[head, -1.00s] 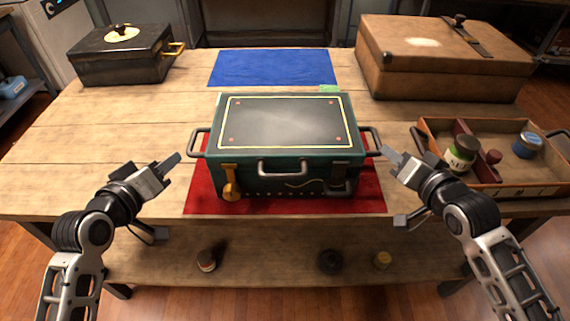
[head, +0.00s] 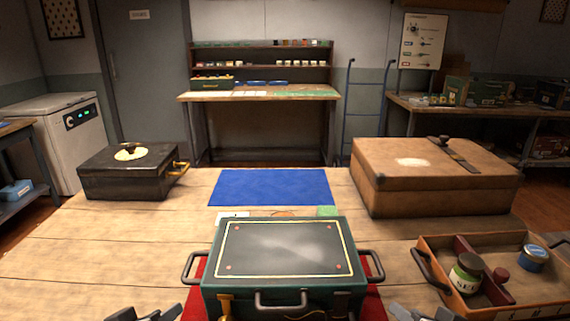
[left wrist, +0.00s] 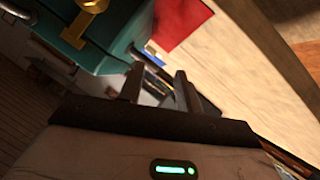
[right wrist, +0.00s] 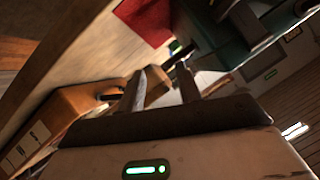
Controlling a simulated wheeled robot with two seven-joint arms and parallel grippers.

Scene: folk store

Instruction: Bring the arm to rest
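My left gripper (left wrist: 158,78) is open and empty; its two fingers stand apart in the left wrist view. My right gripper (right wrist: 162,75) is also open with nothing between its fingers. In the head view only the tops of both show at the bottom edge, one on each side of the green case. The green case (head: 283,248) is closed and stands on a red mat (head: 373,305) on the wooden table. Neither gripper touches the case's side handles (head: 193,268) as far as I can see. Most of both arms is out of the head view.
A blue mat (head: 270,187) lies behind the case. A black box (head: 125,178) stands back left and a brown case (head: 432,178) back right. A divided tray (head: 510,301) with jars is at the right. The bare table (head: 90,250) at left is clear.

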